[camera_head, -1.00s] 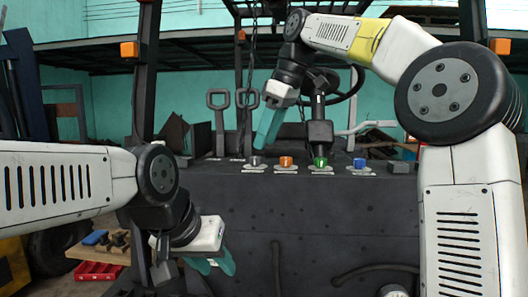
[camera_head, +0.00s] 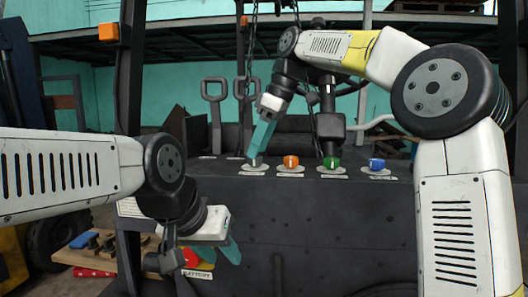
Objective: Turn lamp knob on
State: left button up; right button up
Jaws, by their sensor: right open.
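A row of small knobs stands on the dark forklift console (camera_head: 310,205): a grey knob (camera_head: 254,163) at the left, then an orange knob (camera_head: 290,160), a green knob (camera_head: 331,162) and a blue knob (camera_head: 376,163). Each has a small label, too small to read, so I cannot tell which is the lamp knob. My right gripper (camera_head: 256,150) points down with teal fingers at the grey knob and partly covers it. It is open; I cannot tell whether it touches the knob. My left gripper (camera_head: 222,254) hangs low before the console, fingers apart and empty.
Two dark levers (camera_head: 216,100) stand behind the knobs, with a black column (camera_head: 330,125) behind the green knob. A red button (camera_head: 190,258) labelled battery is beside my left gripper. A wooden board with tools (camera_head: 95,243) lies at lower left.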

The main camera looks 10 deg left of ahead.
jog(key=shift+x, duration=1)
grip_shut()
jog(key=shift+m, duration=0.4)
jog(key=m+t, duration=0.1)
jog(key=m, duration=0.1)
jog(key=m+t+h, duration=0.1)
jog(key=m, duration=0.2)
jog(key=shift+s+m, duration=0.15)
jog(key=shift+m, duration=0.15)
jog(key=m, duration=0.2)
jog(key=m+t+h, duration=0.1)
jog(key=m, duration=0.2)
jog(key=shift+a+t+h, duration=0.1)
jog(key=shift+t+h, duration=0.2)
jog(key=shift+m, duration=0.4)
grip_release()
